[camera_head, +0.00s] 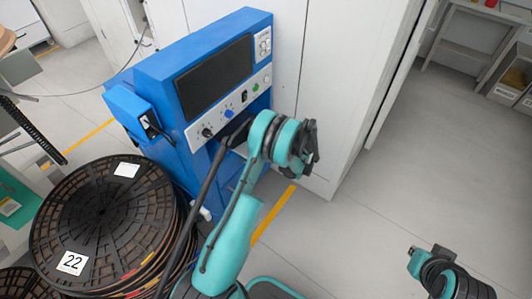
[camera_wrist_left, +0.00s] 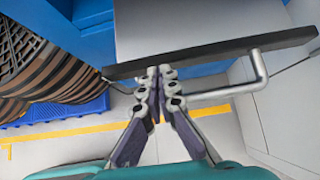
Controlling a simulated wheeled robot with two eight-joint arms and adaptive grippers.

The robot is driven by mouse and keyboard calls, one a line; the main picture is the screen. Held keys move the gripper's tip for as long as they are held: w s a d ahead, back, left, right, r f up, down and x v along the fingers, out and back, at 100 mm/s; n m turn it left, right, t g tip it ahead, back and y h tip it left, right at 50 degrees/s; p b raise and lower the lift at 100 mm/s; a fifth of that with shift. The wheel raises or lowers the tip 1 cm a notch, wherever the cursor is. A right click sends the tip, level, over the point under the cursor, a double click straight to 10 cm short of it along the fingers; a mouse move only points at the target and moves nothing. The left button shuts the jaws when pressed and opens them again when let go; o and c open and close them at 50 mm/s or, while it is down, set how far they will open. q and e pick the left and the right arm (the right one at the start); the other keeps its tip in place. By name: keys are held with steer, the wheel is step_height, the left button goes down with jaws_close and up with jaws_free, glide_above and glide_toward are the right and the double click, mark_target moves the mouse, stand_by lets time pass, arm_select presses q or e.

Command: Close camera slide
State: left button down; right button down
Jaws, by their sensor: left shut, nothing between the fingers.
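The blue rewind machine (camera_head: 205,70) stands at the centre of the head view, with a dark screen and a panel of knobs. In the left wrist view, a grey slab with a dark front plate (camera_wrist_left: 225,54) and a bent metal handle (camera_wrist_left: 256,72) looks like the camera slide. My left gripper (camera_wrist_left: 158,74) is shut and empty, its fingertips at the dark plate, left of the handle. I cannot tell whether they touch it. Only part of my right arm shows at the lower right.
A stack of large dark reels (camera_head: 105,220), labelled 22, stands left of the machine. Reels also fill the left of the wrist view (camera_wrist_left: 50,50). A pale cabinet (camera_head: 335,80) stands right of the machine. The grey floor (camera_head: 360,225) at right is open.

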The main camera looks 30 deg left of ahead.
mark_target(237, 139)
arm_select(q)
steer(key=a, duration=0.9)
steer(key=w+a, duration=0.1)
steer(key=a, duration=0.3)
steer(key=shift+a, duration=0.4)
arm_select(e)
steer(key=shift+w+d, duration=0.2)
